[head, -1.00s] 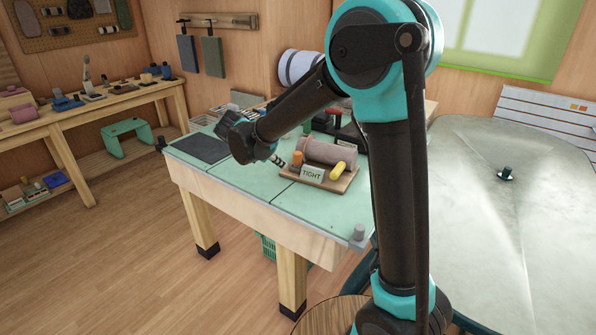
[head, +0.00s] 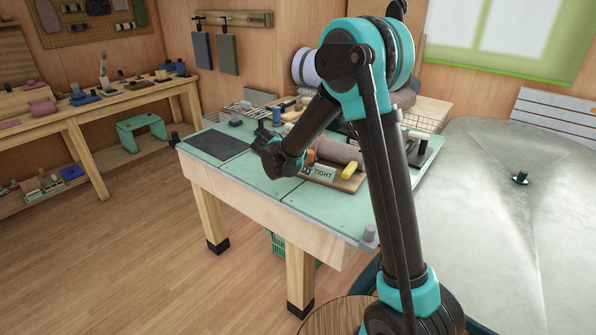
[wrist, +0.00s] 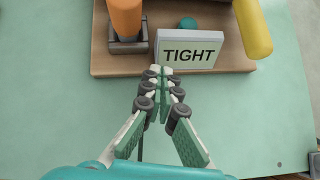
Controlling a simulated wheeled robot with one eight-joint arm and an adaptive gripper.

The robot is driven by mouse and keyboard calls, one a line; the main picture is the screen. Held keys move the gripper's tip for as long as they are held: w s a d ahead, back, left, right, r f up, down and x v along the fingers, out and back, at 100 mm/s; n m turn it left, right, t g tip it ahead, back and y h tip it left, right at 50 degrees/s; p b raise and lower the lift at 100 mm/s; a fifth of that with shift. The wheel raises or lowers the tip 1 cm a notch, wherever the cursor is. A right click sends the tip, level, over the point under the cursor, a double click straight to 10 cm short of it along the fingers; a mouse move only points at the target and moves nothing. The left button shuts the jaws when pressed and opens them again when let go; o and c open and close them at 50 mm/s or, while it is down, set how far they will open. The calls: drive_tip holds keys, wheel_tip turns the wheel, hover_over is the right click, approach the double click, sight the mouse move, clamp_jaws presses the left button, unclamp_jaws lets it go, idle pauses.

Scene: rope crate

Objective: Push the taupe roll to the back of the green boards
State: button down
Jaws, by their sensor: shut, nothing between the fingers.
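The taupe roll (head: 338,152) lies on a wooden tray (head: 350,184) on top of the green boards (head: 262,187), partly behind my arm. A small "TIGHT" sign (head: 321,172) stands at the tray's front edge. In the wrist view the sign (wrist: 190,50) fills the top middle; the roll does not show there. My gripper (wrist: 160,72) is shut and empty, its fingertips at the tray's front edge, just below the sign's left part. I cannot tell whether they touch it.
An orange cylinder (wrist: 125,18) in a holder stands left of the sign; a yellow cylinder (wrist: 253,25) lies to its right. A dark mat (head: 219,145) covers the boards' left part. Several small items crowd the back edge. The front boards are clear.

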sight(331, 160)
drive_tip(key=shift+w+d, duration=0.65)
drive_tip(key=shift+w, duration=0.1)
drive_tip(key=w+d, duration=0.7)
drive_tip(key=w, duration=0.1)
drive_tip(key=shift+d, duration=0.4)
drive_tip(key=shift+a, duration=0.1)
